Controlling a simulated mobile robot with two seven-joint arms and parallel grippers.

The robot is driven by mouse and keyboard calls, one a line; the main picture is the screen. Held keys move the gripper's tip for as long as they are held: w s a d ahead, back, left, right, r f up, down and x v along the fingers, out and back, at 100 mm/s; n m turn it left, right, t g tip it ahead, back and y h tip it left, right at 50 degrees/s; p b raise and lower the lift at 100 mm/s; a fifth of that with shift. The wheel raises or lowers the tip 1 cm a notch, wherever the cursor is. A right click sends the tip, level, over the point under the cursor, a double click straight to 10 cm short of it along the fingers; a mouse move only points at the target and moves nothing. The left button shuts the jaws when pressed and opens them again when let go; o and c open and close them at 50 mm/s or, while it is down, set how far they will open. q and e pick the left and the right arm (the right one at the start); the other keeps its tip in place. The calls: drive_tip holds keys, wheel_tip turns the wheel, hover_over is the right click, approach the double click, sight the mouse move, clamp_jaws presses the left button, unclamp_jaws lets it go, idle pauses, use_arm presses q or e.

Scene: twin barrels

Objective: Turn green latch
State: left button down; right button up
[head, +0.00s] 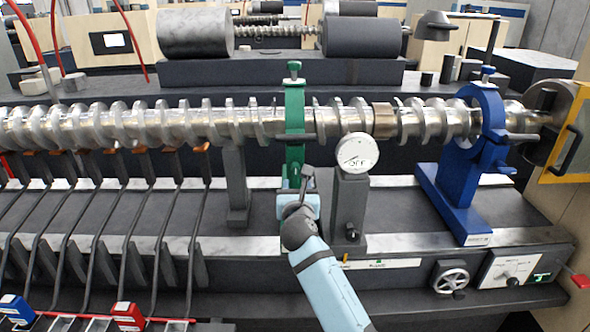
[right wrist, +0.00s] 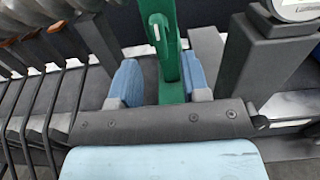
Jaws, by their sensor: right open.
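The green latch stand (head: 294,125) is an upright green clamp around the metal screw shaft (head: 150,122), with a green knob on top and a dark bar across its middle. My right gripper (head: 300,192) is at its lower part, in front of the shaft. In the right wrist view, the two blue fingers of the gripper (right wrist: 162,80) are open, one on each side of the green post (right wrist: 168,40). I cannot tell whether they touch it. The base of the post is partly hidden by the gripper. My left gripper is not in view.
A round dial gauge (head: 357,153) on a grey post stands close right of the gripper. A blue clamp stand (head: 466,195) is farther right. A dark post (head: 235,185) stands to the left, beside several bent black rods. A handwheel (head: 450,277) is on the front edge.

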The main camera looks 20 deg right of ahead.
sight(296, 174)
drive_tip(key=x, duration=0.9)
drive_tip(key=shift+w, duration=0.2)
drive_tip(key=c, duration=0.7)
